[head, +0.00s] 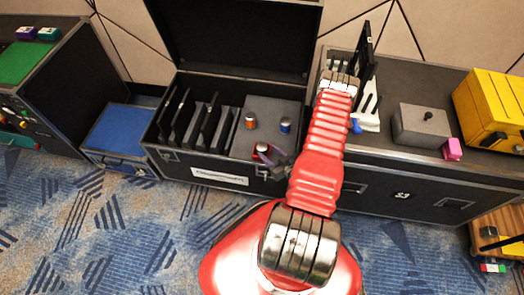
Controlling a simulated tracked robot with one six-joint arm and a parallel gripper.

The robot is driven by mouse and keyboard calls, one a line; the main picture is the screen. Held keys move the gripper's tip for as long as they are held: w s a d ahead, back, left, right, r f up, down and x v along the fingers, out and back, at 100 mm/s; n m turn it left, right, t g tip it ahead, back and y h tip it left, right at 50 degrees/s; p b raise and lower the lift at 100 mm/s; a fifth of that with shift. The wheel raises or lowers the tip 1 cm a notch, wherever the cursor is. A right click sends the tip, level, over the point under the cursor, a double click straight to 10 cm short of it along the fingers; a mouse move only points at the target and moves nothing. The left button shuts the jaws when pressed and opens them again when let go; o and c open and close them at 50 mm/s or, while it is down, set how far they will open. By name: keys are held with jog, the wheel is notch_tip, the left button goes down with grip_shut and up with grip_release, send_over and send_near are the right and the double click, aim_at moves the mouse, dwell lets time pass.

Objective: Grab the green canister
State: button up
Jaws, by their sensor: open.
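I cannot make out a clear green canister. A small green object (25,33) sits on the case at the far left, beside a purple one (48,34); its shape is too small to tell. In the open black case (221,180), an orange-topped canister (250,121) and a blue-topped canister (285,126) stand on a grey panel. A red canister (262,150) is near the case's front edge. My gripper (272,162) appears as grey jaws beside the red canister, partly hidden by my red arm. It is open; I cannot tell whether it touches the canister.
Upright black dividers (195,125) fill the left half of the open case. A blue box (117,128) stands left of it. The case at right holds a grey box (421,125), a pink object (452,149) and a yellow case (492,108). Carpet is clear at left front.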

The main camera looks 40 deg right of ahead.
aim_at(264, 148)
jog(key=shift+w, duration=0.1)
jog(key=shift+x, duration=2.55)
jog(key=shift+d+f, duration=0.1)
jog(key=shift+c, duration=0.7)
jog(key=c, duration=0.6)
